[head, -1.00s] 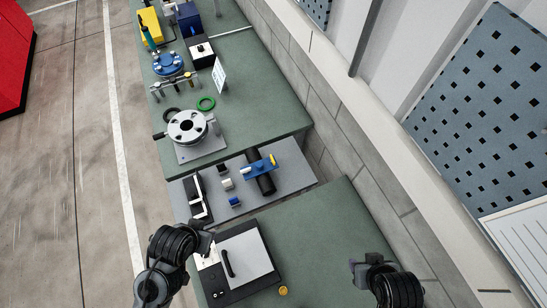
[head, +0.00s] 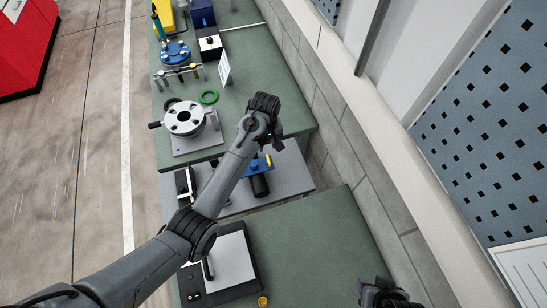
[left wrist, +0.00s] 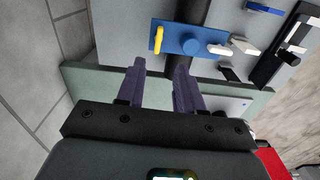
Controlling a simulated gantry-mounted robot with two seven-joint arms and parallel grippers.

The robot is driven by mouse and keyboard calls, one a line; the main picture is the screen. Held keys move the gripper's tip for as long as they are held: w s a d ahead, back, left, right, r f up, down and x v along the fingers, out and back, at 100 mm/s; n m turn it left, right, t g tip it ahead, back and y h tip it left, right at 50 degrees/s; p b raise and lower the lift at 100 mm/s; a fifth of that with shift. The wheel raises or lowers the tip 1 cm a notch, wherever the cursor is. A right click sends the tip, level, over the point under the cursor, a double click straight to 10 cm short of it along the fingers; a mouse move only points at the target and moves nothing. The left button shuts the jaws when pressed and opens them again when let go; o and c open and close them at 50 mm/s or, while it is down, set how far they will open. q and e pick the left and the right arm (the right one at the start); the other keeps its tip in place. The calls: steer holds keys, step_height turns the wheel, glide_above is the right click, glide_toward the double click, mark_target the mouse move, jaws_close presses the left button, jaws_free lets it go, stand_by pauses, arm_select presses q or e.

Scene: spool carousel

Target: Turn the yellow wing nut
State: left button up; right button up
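The yellow wing nut (head: 268,160) is on one end of a blue clamp bar (head: 257,166) that lies across a black cylinder (head: 260,186). In the left wrist view the yellow wing nut (left wrist: 158,40) stands at the left end of the blue bar (left wrist: 185,39). My left gripper (head: 272,147) is over the grey shelf beside the clamp. In the left wrist view its two dark fingers (left wrist: 159,70) are apart with nothing between them, and the wing nut shows beyond the tips. My right gripper (head: 378,292) is at the bottom edge; its fingers are unclear.
A grey round flange fixture (head: 184,118) stands on the green bench beyond the shelf, with a green ring (head: 208,97) near it. A box with a black handle (head: 226,262) sits on the near green bench. A block wall (head: 345,140) runs along the right.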

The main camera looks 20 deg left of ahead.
mark_target(268, 159)
arm_select(q)
step_height(268, 159, down, 11)
steer(key=shift+w+r, duration=0.15)
steer(key=shift+r, duration=0.05)
stand_by(0.4)
jaws_close()
